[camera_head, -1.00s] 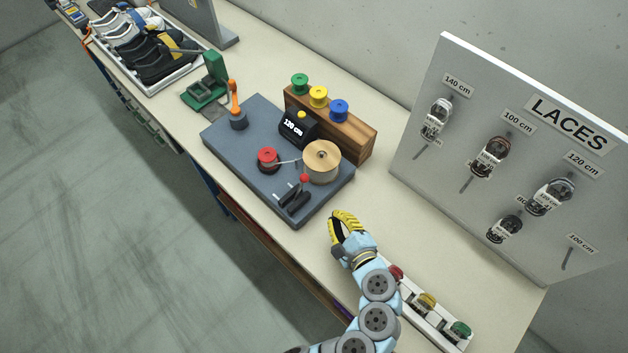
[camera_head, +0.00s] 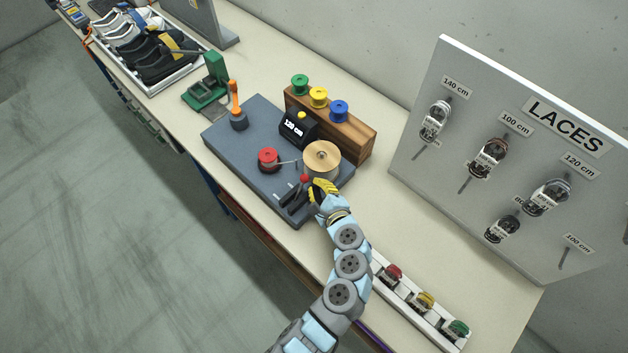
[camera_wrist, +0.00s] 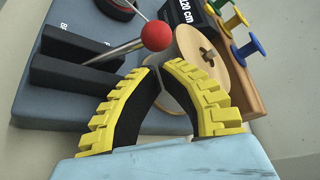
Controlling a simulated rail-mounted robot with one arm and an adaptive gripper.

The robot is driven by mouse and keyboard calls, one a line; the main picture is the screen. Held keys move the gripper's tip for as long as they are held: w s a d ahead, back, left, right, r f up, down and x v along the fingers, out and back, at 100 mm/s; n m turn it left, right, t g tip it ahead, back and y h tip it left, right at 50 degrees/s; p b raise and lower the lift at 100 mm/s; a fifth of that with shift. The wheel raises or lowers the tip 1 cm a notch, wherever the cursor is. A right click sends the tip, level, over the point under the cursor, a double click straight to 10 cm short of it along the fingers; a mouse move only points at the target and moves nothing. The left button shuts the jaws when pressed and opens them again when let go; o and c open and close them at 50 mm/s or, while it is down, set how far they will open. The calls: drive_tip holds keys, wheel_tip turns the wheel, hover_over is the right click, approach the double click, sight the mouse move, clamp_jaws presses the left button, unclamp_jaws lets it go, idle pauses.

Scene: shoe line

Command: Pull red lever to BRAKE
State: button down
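The red lever is a metal rod with a red ball knob (camera_wrist: 157,36), rising at a tilt from a pair of black blocks (camera_wrist: 75,60). In the head view its knob (camera_head: 305,178) is at the front right of the blue-grey base plate (camera_head: 232,152). My gripper (camera_head: 318,188) is just right of the knob. In the wrist view its yellow and black fingers (camera_wrist: 158,72) curve together, tips close and nothing seen held between them. The knob appears just beyond the tips; I cannot tell whether they touch. No BRAKE mark is readable.
Behind are a black 120 cm display (camera_head: 293,129) and a wooden block (camera_head: 350,133) with coloured spools. A tray of laces (camera_head: 415,300) lies front right.

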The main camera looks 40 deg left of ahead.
drive_tip(key=shift+x, duration=0.95)
drive_tip(key=shift+s+r+n+b, duration=0.2)
drive_tip(key=shift+n+b, duration=0.1)
drive_tip(key=shift+b, duration=0.35)
